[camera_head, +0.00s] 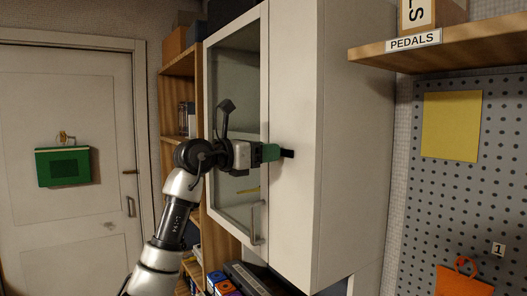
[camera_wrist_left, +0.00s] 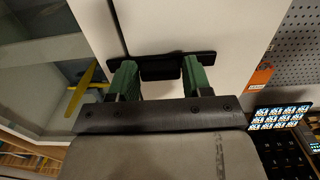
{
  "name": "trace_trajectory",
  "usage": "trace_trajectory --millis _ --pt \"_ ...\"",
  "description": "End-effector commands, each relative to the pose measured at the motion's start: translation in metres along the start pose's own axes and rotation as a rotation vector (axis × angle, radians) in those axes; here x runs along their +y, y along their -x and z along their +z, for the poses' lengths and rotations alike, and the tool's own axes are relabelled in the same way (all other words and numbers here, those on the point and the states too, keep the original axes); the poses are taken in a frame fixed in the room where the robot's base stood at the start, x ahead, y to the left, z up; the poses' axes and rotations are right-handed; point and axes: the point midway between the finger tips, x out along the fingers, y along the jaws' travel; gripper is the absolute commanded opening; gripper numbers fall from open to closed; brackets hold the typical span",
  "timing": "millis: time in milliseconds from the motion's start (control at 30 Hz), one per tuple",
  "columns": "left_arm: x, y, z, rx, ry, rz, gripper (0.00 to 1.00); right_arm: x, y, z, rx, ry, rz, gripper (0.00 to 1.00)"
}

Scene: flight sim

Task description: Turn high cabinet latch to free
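The high cabinet (camera_head: 297,110) is white with a glass door on its left side. Its latch (camera_head: 288,153) is a small black bar on the white front, lying about level. In the left wrist view the latch (camera_wrist_left: 160,68) is a wide dark bar with a thicker block in its middle, across a dark seam. My left gripper (camera_head: 270,152) reaches it from the left. The fingers partly hide the bar. My right gripper is not in view.
A door handle (camera_head: 257,222) sits low on the cabinet, below my left wrist. Wooden shelves (camera_head: 178,97) stand behind my arm. A wooden shelf labelled PEDALS (camera_head: 440,47) and a pegboard (camera_head: 455,200) are to the right. A white door (camera_head: 65,120) is at far left.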

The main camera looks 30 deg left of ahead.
Motion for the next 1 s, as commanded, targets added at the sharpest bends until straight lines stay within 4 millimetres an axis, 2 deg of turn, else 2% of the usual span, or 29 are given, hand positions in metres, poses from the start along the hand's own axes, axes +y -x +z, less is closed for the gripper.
trace_trajectory --millis 33,167,567,1000 --pt "0.0 0.0002 0.0001 0.0 0.0 0.0 0.41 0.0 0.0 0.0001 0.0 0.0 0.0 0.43" --pt "0.0 0.0002 0.0002 0.0 0.0 0.0 0.21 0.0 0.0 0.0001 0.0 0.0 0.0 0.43" --pt "0.0006 0.0006 0.0008 -0.001 0.077 0.001 0.21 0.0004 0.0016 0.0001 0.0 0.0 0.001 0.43" --pt "0.0025 0.0011 0.0014 -0.002 0.44 0.003 0.21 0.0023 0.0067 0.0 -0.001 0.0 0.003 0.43"
